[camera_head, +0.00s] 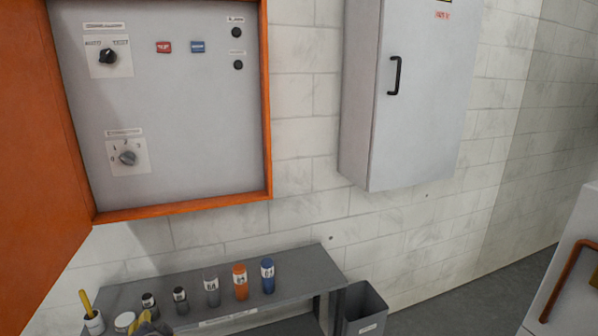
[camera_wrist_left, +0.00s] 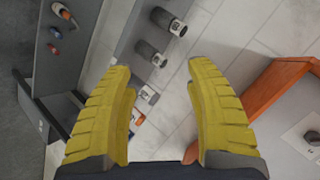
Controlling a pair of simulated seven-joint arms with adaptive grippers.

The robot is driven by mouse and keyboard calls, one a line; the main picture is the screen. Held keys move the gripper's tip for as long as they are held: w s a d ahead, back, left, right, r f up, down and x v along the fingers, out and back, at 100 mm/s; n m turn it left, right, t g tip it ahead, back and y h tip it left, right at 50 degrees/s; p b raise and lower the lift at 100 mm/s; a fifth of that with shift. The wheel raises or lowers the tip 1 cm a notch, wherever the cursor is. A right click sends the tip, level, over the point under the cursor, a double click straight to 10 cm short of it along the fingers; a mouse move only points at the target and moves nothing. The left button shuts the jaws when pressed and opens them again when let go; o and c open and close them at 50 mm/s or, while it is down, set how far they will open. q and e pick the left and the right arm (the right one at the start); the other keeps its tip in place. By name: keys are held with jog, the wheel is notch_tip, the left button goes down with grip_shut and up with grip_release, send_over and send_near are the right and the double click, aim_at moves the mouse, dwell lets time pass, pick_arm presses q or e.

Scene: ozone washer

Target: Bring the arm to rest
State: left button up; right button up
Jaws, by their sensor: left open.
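My left gripper (camera_head: 150,324) shows at the bottom left of the head view, low in front of the shelf's left part. In the left wrist view its two yellow ribbed fingers (camera_wrist_left: 160,72) stand wide apart, and nothing is held between them. Dark cylinders (camera_wrist_left: 150,53) on a grey surface lie beyond the fingertips, apart from them. The rest of the left arm is hidden below the head view's edge. My right gripper is in neither view.
The grey shelf (camera_head: 305,262) carries several small cylinders, including an orange one (camera_head: 240,282) and a blue one (camera_head: 267,276). An open orange cabinet (camera_head: 268,120) with knobs hangs above. A grey wall cabinet (camera_head: 420,110) and a bin (camera_head: 362,308) stand to the right.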

pick_arm(q)
jog(key=s+d+f+g, duration=0.15)
jog(key=s+f, duration=0.25)
jog(key=s, duration=0.5)
jog(key=s+d+f+m+h, duration=0.1)
jog(key=s+d+f, duration=0.1)
jog(key=s+f, duration=0.5)
jog(key=s+d+f+g, duration=0.1)
jog(key=s+d+f, duration=0.1)
jog(key=s, duration=0.9)
jog(key=s+d+f+g+h, duration=0.1)
jog(key=s+d+f+h, duration=0.15)
jog(key=f, duration=1.35)
jog(key=s+d+f+g+h, duration=0.1)
jog(key=d+f+g, duration=0.15)
jog(key=f, duration=1.35)
jog(key=s+f+n+g+h, duration=0.1)
jog(key=s+f+n+g, duration=0.1)
jog(key=s+f, duration=1.7)
jog(key=shift+s+d+f+n, duration=0.15)
jog(key=shift+s+f+n, duration=0.3)
jog(key=shift+s, duration=0.55)
